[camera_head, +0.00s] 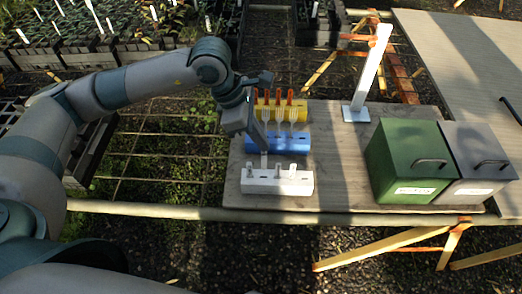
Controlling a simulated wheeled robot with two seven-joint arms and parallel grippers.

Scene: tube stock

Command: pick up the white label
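A white rack (277,183) stands at the front of the wooden table, with a few small white labels upright in it. One white label (264,161) stands at its left end, right under my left gripper (262,146). The gripper comes down from above and its fingertips are at or just above this label's top. The fingers are too small to tell if they are open or closed on it. Two more white labels, one at the middle (278,170) and one further right (291,171), stand apart from the gripper. My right gripper is not in view.
Behind are a blue rack (293,144) with pale fork-like pieces and a yellow rack (299,104) with orange-red pieces. A tall white post (371,70) stands behind right. A green bin (398,150) and a grey bin (482,158) stand right. The table between racks and bins is clear.

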